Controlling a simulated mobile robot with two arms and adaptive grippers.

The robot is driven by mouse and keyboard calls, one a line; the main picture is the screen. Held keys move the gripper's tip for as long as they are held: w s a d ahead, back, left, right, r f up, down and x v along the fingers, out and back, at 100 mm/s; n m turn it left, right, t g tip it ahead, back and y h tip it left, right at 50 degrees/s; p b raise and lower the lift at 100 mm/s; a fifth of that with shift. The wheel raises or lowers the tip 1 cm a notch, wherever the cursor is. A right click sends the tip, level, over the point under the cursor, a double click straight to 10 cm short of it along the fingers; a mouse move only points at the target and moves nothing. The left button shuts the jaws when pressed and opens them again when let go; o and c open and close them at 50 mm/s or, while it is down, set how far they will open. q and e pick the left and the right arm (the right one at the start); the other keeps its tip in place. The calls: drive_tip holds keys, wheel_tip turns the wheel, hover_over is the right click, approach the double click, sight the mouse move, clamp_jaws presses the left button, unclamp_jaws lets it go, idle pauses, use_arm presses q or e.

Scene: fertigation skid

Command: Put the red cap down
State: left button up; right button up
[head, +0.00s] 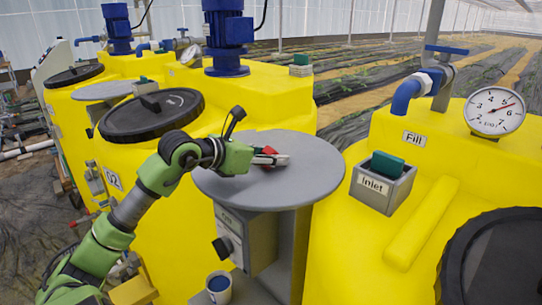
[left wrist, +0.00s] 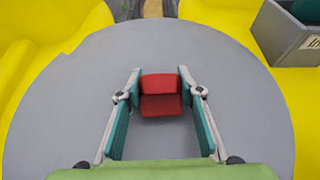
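The red cap (left wrist: 160,95) is between the fingertips of my left gripper (left wrist: 160,90) in the left wrist view, with a fingertip against each side. In the head view the red cap (head: 266,151) is partly hidden by my left gripper (head: 272,159), which reaches in low over the round grey table (head: 310,180). The cap is over the middle of the tabletop. I cannot tell whether its underside touches the surface. My right gripper is not in view.
The grey tabletop around the cap is bare. A grey box marked Inlet (head: 382,187) with a green block (head: 387,165) stands to the right on a yellow tank. A black lid (head: 150,115) is to the left. A cup (head: 219,288) sits below the table.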

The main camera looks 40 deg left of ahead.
use_arm(q)
drive_tip(key=shift+o, duration=1.1)
drive_tip(key=shift+s+r, duration=0.1)
drive_tip(key=shift+r, duration=0.1)
